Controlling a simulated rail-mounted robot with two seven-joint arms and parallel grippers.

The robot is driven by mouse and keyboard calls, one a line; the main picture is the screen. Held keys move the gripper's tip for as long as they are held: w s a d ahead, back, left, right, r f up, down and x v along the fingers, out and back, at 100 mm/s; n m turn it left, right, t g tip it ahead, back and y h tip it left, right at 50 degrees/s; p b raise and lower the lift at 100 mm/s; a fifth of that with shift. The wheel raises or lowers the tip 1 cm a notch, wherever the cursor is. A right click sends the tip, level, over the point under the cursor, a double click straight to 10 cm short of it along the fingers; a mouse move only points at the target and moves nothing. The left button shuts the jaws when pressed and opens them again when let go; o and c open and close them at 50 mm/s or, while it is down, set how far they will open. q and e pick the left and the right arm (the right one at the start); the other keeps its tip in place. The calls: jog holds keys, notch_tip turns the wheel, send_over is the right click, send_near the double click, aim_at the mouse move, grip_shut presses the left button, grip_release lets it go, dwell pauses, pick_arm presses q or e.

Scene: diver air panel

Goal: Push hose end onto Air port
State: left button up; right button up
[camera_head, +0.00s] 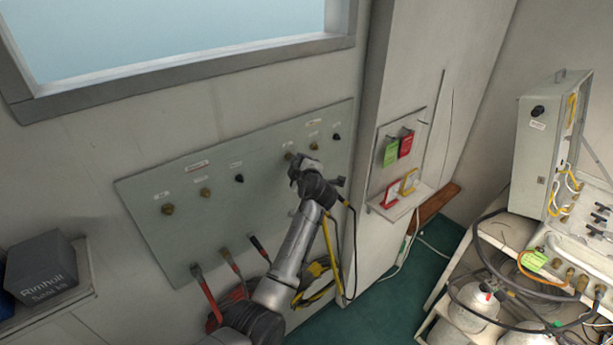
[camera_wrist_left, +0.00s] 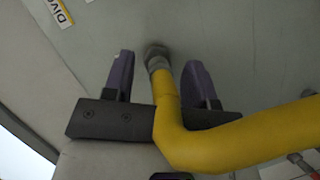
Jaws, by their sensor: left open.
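The grey-green panel (camera_head: 225,220) on the wall carries a left group of fittings, with a brass port (camera_head: 167,209) at its left end, and a right group higher up. My left gripper (camera_head: 297,170) is at the right group, just below a fitting (camera_head: 289,155). In the left wrist view my left gripper (camera_wrist_left: 158,70) is open, with a finger on each side of the yellow hose (camera_wrist_left: 195,145). The metal hose end (camera_wrist_left: 157,60) meets a round fitting on the panel; I cannot tell how firmly it is seated. My right gripper is not in view.
Red and black hose pieces (camera_head: 206,292) hang along the panel's lower edge. A yellow and black hose bundle (camera_head: 318,272) hangs below my left arm. A wall pillar with a small tag shelf (camera_head: 400,200) stands to the right. A dark box (camera_head: 42,268) sits at lower left.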

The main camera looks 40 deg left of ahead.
pick_arm(q)
jog(key=b+v, duration=0.3)
jog(key=v, duration=1)
jog(key=shift+d+b, duration=0.3)
jog(key=shift+d, duration=0.05)
jog(key=shift+s, duration=0.15)
